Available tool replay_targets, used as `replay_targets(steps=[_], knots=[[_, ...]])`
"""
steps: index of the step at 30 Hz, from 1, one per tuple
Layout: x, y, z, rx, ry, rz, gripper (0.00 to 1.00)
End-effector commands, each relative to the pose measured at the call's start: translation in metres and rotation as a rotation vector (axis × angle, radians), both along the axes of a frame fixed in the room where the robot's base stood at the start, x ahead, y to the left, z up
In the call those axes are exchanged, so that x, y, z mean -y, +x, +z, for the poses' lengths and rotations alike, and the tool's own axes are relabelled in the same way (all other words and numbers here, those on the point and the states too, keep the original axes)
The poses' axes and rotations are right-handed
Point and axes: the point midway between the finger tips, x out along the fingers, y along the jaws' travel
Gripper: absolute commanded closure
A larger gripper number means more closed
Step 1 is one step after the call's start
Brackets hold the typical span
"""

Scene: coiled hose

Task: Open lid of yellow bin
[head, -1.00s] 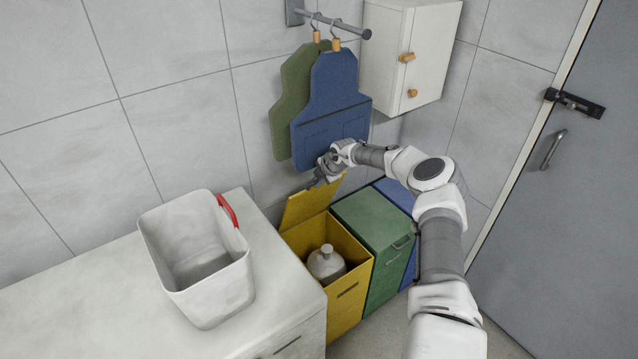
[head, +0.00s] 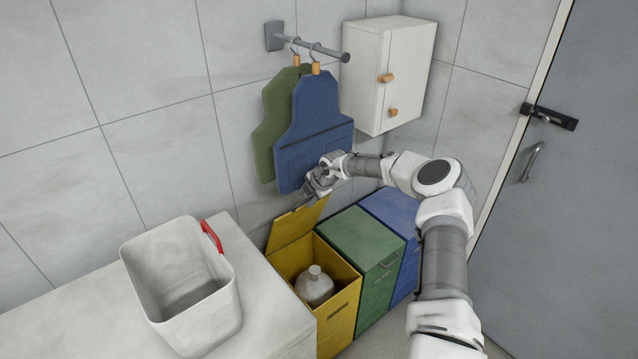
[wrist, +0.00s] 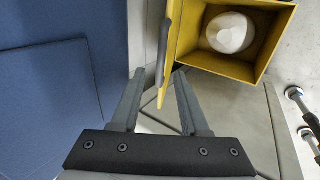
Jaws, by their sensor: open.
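The yellow bin (head: 343,322) stands open beside the worktop, with a pale jug (head: 314,288) inside. Its lid (head: 296,226) is raised and leans up at the back. My gripper (head: 317,194) is at the lid's upper right edge, in front of the blue apron. In the wrist view my gripper (wrist: 158,76) is open, and the lid (wrist: 173,45), seen nearly edge-on with a grey handle, reaches between its fingers. I cannot tell whether they touch it. The bin's inside with the jug (wrist: 231,32) shows at upper right.
A green bin (head: 362,246) and a blue bin (head: 398,214) stand shut to the right. A blue apron (head: 312,130) and a green apron (head: 268,137) hang close behind my gripper. A white cabinet (head: 370,75) is above. A white bucket (head: 185,285) stands on the worktop (head: 75,320).

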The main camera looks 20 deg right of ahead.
Motion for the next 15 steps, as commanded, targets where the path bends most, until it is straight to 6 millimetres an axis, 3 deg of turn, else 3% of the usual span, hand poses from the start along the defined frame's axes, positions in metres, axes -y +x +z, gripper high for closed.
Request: replay_targets(steps=[15], knots=[[0.020,-0.055,0.091,-0.001,-0.001,-0.001,0.55]])
